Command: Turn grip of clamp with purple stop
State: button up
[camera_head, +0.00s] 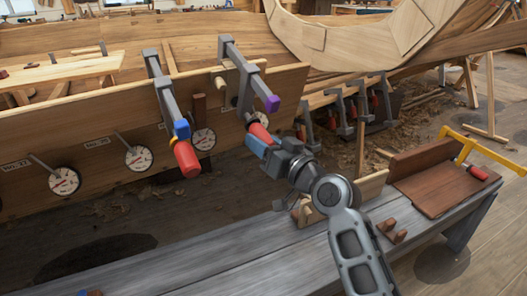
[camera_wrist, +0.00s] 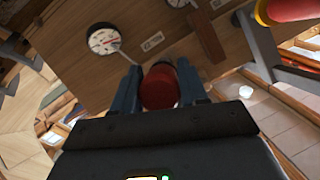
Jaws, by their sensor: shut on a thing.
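The clamp with the purple stop (camera_head: 272,103) hangs over the top edge of the hull plank. Its grey bar (camera_head: 235,55) runs down toward the purple end, and its red grip (camera_head: 260,132) is below the stop. My gripper (camera_head: 255,140) is shut on this red grip, coming from the lower right. In the wrist view the red grip (camera_wrist: 159,88) sits between the two blue-grey fingers (camera_wrist: 159,85). The fingers and grip hide part of the clamp's screw end.
A second clamp with a blue and yellow stop (camera_head: 181,130) and red grip (camera_head: 186,160) hangs to the left. Several dials (camera_head: 138,158) line the plank. A grey bench (camera_head: 200,262) stands in front, with wooden blocks and a yellow clamp (camera_head: 480,150) at its right.

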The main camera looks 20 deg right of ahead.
jog(key=shift+m+y+b, duration=1.4)
jog(key=shift+m+b, duration=0.1)
jog(key=shift+b, duration=0.3)
jog(key=shift+a, duration=0.1)
jog(key=o, duration=1)
jog(key=shift+s, duration=0.1)
jog(key=v, duration=0.7)
jog(key=shift+s, duration=0.3)
jog(key=shift+f, duration=0.1)
